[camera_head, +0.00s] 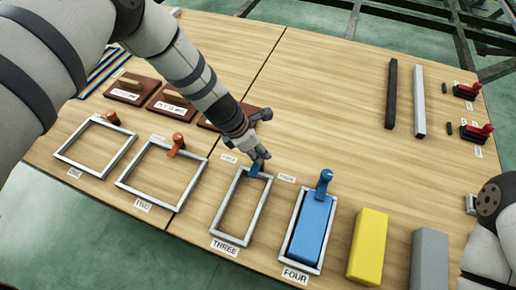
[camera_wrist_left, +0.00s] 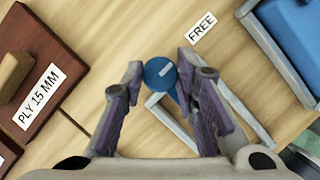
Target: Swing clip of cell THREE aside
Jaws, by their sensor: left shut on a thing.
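The narrow frame of cell THREE (camera_head: 262,206) lies in the middle of the table, with its THREE label (camera_head: 224,247) at the near end. I see bare wood inside it. Its blue clip (camera_head: 257,172) is at the far end, partly hidden by my left gripper (camera_head: 259,158). In the left wrist view the clip's round blue head (camera_wrist_left: 159,72) shows between the fingers, nearer the right one. My left gripper is shut on this clip. My right arm shows at the right edge, but its gripper is not in view.
Cell FOUR (camera_head: 290,250) on the right holds a blue block (camera_head: 311,228) under a blue clip (camera_head: 324,180). Cells TWO (camera_head: 127,187) and ONE (camera_head: 68,160) lie left with red clips. Yellow (camera_head: 368,244) and grey (camera_head: 428,258) blocks stand at the right.

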